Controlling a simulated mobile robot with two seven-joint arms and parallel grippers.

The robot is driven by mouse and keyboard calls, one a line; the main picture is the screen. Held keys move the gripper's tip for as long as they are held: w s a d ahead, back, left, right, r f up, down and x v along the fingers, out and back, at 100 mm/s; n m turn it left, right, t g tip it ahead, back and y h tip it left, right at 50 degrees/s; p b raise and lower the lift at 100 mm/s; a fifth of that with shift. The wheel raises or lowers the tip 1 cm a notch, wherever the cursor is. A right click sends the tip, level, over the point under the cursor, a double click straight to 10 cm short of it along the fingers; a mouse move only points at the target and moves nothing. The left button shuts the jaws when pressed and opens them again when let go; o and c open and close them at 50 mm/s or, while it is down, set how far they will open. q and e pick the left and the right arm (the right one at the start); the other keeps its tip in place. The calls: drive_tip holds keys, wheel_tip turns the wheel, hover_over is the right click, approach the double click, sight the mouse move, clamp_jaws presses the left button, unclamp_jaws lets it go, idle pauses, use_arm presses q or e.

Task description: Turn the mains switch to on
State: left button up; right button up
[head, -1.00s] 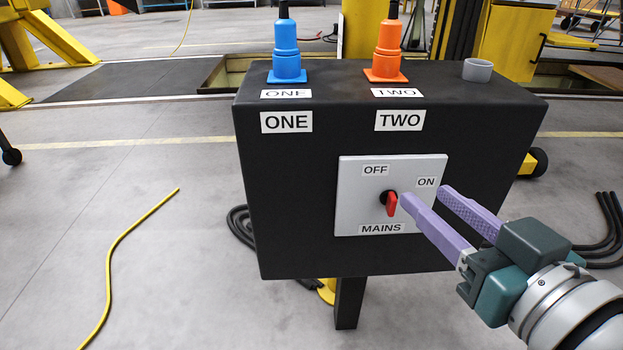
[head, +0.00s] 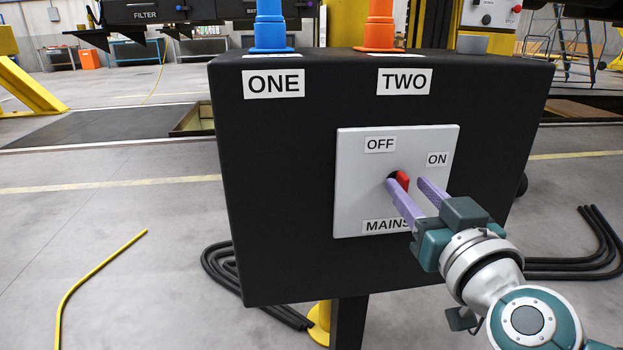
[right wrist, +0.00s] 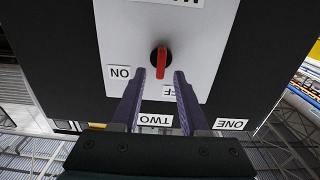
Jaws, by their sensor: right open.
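The mains switch is a small red lever (head: 403,180) on a dark round knob, set in a light grey plate (head: 350,205) on the black box's front. The plate carries the labels OFF, ON and MAINS. My right gripper (head: 405,183) is open at the switch, one finger on each side of the lever. The right wrist view shows the lever (right wrist: 161,63) between the two fingertips, with a gap on both sides. There the lever lies along the picture's vertical, closer in line with OFF than with ON. In the head view a finger partly hides the knob. My left gripper is out of view.
The black box (head: 280,190) stands on a post, with a blue connector (head: 270,25) and an orange connector (head: 379,25) on top. Black cables (head: 235,280) and a yellow cable (head: 85,275) lie on the floor. The floor left of the box is mostly clear.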

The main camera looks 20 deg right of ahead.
drive_tip(key=shift+x, duration=0.85)
drive_tip(key=shift+c, duration=0.4)
clamp_jaws()
